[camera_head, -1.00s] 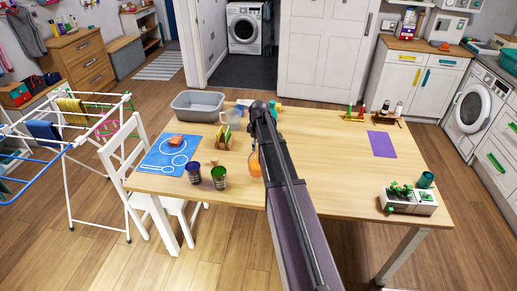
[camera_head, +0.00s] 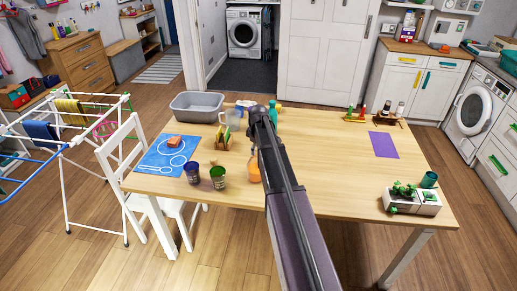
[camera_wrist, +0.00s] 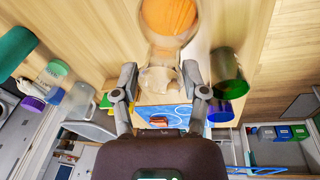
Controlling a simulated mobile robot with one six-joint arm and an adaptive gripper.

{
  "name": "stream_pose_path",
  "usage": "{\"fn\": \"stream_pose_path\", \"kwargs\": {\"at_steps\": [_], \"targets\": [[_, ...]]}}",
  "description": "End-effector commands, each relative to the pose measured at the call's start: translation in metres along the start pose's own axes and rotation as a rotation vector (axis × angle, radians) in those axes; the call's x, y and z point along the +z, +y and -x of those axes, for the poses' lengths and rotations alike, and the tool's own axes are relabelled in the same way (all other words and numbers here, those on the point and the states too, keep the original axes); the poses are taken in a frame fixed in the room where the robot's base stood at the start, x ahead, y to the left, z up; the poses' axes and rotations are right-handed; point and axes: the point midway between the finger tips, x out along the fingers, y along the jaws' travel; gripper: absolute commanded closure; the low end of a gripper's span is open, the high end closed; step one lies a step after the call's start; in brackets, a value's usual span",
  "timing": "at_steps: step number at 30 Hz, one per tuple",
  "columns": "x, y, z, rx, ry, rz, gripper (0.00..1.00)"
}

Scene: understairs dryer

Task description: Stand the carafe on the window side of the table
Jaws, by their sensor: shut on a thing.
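The carafe is clear glass with orange contents. In the wrist view the carafe (camera_wrist: 168,16) extends up from between my fingers, its orange part at the top edge. My gripper (camera_wrist: 160,78) is shut on its clear, narrower glass part, one finger on each side. In the head view the carafe's orange part (camera_head: 254,173) shows just left of my arm, over the front middle of the wooden table (camera_head: 330,170). My arm hides most of the gripper there. I cannot tell whether the carafe touches the tabletop. No window is in view.
A blue cup (camera_head: 193,173) and a green cup (camera_head: 218,178) stand left of the carafe. A white planter (camera_head: 411,201) is front right. The table's right middle is clear.

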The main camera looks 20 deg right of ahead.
Motion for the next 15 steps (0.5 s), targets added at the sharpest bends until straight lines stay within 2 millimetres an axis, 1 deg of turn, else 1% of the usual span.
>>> {"fn": "stream_pose_path", "kwargs": {"at_steps": [6,7,8,9,10,15], "targets": [[0.0002,-0.0004,-0.0034,0.0,0.0,0.0,1.0],[0.0001,-0.0004,-0.0024,0.0,0.0,0.0,0.34],[0.0001,-0.0004,-0.0022,0.0,0.0,0.0,0.25],[0.0001,-0.0004,-0.0021,0.0,0.0,0.0,0.13],[0.0001,-0.0004,-0.0021,0.0,0.0,0.0,0.08],[0.0001,-0.0004,-0.0021,0.0,0.0,0.0,0.08]]}}
